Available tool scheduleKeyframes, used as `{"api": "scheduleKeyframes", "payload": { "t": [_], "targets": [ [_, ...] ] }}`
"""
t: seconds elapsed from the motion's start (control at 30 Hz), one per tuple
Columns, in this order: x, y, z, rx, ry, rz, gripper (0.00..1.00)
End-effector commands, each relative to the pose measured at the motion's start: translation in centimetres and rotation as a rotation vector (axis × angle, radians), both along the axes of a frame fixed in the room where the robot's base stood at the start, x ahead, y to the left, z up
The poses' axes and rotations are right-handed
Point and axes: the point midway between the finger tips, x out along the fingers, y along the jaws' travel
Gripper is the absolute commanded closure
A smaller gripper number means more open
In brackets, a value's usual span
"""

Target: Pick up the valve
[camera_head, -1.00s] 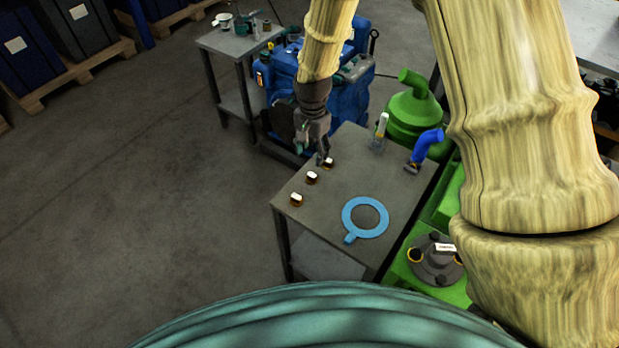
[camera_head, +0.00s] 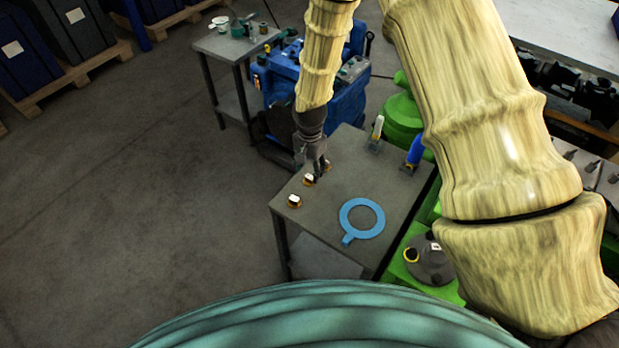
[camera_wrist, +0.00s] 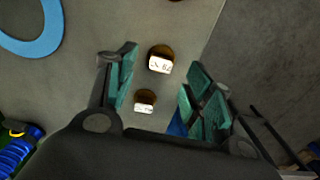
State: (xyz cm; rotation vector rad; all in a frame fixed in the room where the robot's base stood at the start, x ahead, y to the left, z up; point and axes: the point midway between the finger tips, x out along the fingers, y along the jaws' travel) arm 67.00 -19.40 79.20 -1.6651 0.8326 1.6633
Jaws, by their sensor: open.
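Two small brown pieces with white labels show on the grey table (camera_head: 345,160) in the head view: a nearer one (camera_head: 294,201) by the left edge, and one (camera_head: 308,180) at my fingertips. I cannot tell which is the valve. My gripper (camera_head: 317,174) points down over the row. In the wrist view, its open green-padded fingers (camera_wrist: 157,80) stand either side of a line with two labelled pieces. The smaller-looking one (camera_wrist: 145,101) is between the fingers, the other (camera_wrist: 160,60) near the fingertips. Neither is held.
A light-blue ring with a tab (camera_head: 347,212) lies flat on the table, right of the pieces. A blue elbow pipe (camera_head: 415,152) and a white-topped item (camera_head: 377,130) stand at the back. Green machinery (camera_head: 405,115) borders the right side. Open floor (camera_head: 150,200) lies left.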

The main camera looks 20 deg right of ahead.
Motion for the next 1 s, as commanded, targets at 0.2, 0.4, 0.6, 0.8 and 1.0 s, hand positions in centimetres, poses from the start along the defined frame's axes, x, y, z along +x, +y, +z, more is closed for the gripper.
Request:
{"api": "scheduleKeyframes", "payload": {
  "t": [0.2,0.4,0.6,0.8,1.0],
  "targets": [
    [0.0,0.1,-2.0,0.000,0.002,0.000,0.48],
    [0.0,0.0,-3.5,0.000,0.003,0.000,0.48],
    [0.1,0.1,-3.8,0.000,0.001,0.000,0.48],
    [0.1,0.1,-3.8,0.000,0.001,0.000,0.61],
    [0.0,0.1,-3.8,0.000,0.001,0.000,0.97]
  ]
}}
